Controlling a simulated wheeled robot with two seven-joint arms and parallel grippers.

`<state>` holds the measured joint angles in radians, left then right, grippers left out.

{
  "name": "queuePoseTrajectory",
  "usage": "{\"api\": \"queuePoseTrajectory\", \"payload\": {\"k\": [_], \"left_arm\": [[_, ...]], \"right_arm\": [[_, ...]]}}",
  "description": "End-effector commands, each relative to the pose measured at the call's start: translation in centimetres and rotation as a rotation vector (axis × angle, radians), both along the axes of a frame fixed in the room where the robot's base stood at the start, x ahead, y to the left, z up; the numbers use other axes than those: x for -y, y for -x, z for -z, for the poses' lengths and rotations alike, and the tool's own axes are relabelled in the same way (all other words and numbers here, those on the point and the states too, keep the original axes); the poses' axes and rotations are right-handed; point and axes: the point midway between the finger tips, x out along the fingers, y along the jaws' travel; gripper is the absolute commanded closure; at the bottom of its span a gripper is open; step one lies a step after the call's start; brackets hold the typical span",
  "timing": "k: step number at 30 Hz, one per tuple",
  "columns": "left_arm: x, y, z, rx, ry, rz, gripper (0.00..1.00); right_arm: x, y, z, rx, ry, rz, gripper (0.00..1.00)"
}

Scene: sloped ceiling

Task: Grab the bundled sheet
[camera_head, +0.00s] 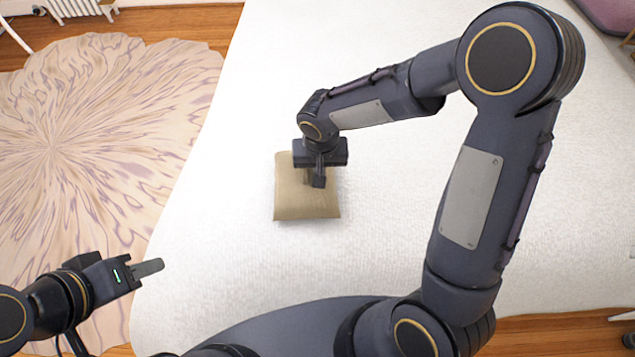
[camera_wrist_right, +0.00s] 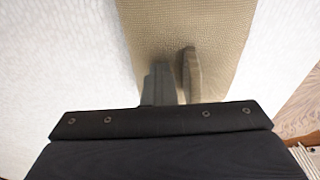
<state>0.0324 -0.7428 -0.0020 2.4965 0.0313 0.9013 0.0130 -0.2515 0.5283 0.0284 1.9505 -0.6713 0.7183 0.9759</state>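The bundled sheet (camera_head: 306,205) is a tan, squarish, cushion-like bundle lying on the white bed. It also shows in the right wrist view (camera_wrist_right: 221,40), running beneath the fingers. My right gripper (camera_head: 314,180) points down over the far half of the bundle, and its fingers reach to or just above the cloth. In the right wrist view the fingers (camera_wrist_right: 176,78) are close together; one looks grey and the other tan like the cloth. I cannot tell whether cloth is pinched between them. My left gripper (camera_head: 150,267) hangs off the bed's near left corner, away from the bundle.
The bed (camera_head: 230,180) is white, flat and bare around the bundle. A patterned rug (camera_head: 90,130) covers the wooden floor at the left.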

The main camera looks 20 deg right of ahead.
Motion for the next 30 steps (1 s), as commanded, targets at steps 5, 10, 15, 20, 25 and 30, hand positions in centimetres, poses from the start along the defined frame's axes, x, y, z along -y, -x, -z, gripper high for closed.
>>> {"api": "queuePoseTrajectory", "payload": {"k": [5, 10, 15, 20, 25, 30], "left_arm": [[0.0, 0.0, 0.0, 0.0, 0.0, 0.0, 0.64], [0.0, -0.01, 0.0, 0.0, 0.0, 0.0, 0.64], [0.0, -0.01, 0.0, 0.0, 0.0, 0.0, 0.64], [0.0, -0.01, 0.0, 0.0, 0.0, 0.0, 0.64], [0.0, -0.01, 0.0, 0.0, 0.0, 0.0, 0.64], [0.0, -0.01, -0.05, 0.0, 0.0, 0.0, 0.64]], "right_arm": [[0.0, -0.01, 0.01, 0.0, 0.0, 0.0, 1.0], [0.0, -0.01, 0.01, 0.0, 0.0, 0.0, 1.0], [0.0, 0.0, 0.0, 0.0, 0.0, 0.0, 0.8], [-0.01, 0.0, 0.0, 0.0, 0.0, 0.0, 0.64], [-0.01, 0.0, -0.01, 0.0, 0.0, 0.0, 0.64], [-0.02, 0.06, -0.96, 0.003, 0.001, -0.001, 0.64]]}}
